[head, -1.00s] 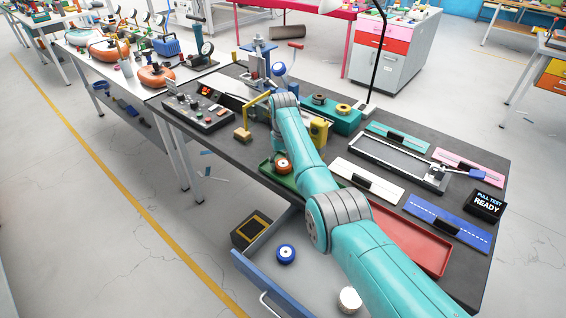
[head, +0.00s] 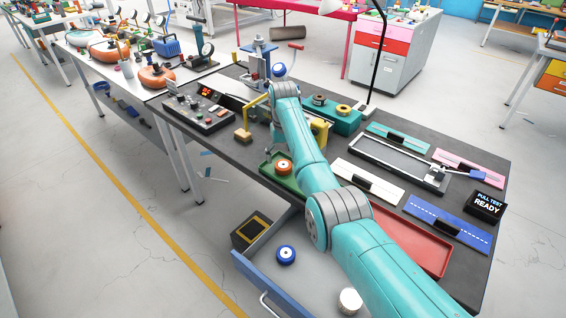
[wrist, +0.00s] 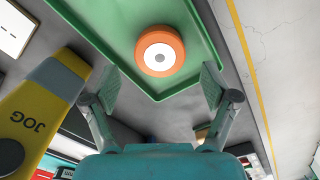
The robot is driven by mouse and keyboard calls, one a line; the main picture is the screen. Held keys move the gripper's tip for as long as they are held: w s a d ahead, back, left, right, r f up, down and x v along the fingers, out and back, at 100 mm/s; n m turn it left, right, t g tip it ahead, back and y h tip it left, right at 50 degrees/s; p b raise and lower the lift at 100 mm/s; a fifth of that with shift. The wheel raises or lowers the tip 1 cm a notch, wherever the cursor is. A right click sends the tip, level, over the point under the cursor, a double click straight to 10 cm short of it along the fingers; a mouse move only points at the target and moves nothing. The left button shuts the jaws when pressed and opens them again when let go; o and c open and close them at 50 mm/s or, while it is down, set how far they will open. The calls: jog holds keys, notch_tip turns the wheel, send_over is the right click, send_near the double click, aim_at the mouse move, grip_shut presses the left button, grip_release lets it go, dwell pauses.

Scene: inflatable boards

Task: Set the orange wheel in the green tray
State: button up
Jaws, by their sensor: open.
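The orange wheel (head: 284,167) lies flat in the green tray (head: 265,168) on the dark bench. In the wrist view the orange wheel (wrist: 160,51) rests on the floor of the green tray (wrist: 112,30), near one end and clear of the rim. My gripper (wrist: 158,76) is open and empty. Its two fingers are spread, and the wheel shows beyond their tips, apart from both. In the head view my arm hides part of the tray and most of the gripper.
A yellow part marked JOG (wrist: 40,105) stands close beside my gripper. A red tray (head: 415,245) lies right of my arm. An open drawer below holds a blue wheel (head: 286,254) and a white roll (head: 349,300). A control box (head: 198,108) stands at the bench's left end.

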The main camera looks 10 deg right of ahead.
aim_at(283, 164)
notch_tip(283, 164, up, 8)
jog(key=shift+r, duration=0.25)
